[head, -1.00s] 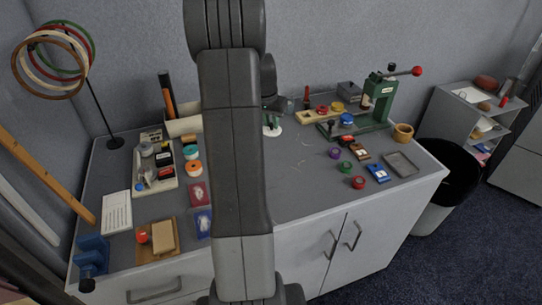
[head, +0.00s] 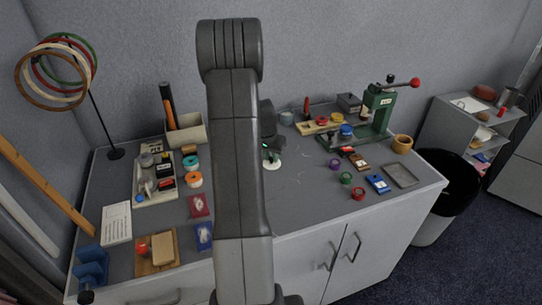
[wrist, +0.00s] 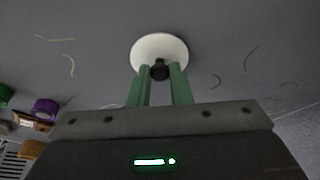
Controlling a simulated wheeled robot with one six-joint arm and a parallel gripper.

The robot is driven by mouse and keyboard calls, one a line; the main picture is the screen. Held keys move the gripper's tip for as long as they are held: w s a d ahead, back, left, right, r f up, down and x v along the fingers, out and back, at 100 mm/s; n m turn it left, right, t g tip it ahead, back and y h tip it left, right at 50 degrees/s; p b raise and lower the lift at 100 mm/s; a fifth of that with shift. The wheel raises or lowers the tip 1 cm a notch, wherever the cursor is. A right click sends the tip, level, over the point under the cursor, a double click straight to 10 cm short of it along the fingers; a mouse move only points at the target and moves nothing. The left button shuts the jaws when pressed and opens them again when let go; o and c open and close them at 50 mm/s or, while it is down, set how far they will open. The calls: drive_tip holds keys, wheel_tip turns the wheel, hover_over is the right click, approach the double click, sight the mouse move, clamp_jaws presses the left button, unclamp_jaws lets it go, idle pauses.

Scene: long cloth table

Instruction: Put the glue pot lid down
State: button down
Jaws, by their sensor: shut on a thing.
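The glue pot lid is a white disc with a black knob; it shows in the wrist view (wrist: 158,50) and in the head view (head: 272,166). My gripper (wrist: 160,72) has its green fingers shut on the knob. In the head view my gripper (head: 268,153) is just right of my arm, over the middle of the table. The lid is low over bare cloth; I cannot tell if it touches. A small grey-blue round pot (head: 286,118) stands behind it, and I cannot tell if it is the glue pot.
The grey table (head: 300,205) is clear around the lid apart from thin thread scraps. Tape rolls (head: 346,179) and a green press (head: 375,112) stand to the right. A parts tray (head: 152,192) lies left. My arm hides part of the table.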

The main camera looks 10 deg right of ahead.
drive_tip(key=shift+f, duration=0.2)
drive_tip(key=c, duration=1.3)
unclamp_jaws()
drive_tip(key=shift+r, duration=0.1)
drive_tip(key=shift+r, duration=0.25)
drive_tip(key=v, duration=1.2)
drive_tip(key=shift+f, duration=0.15)
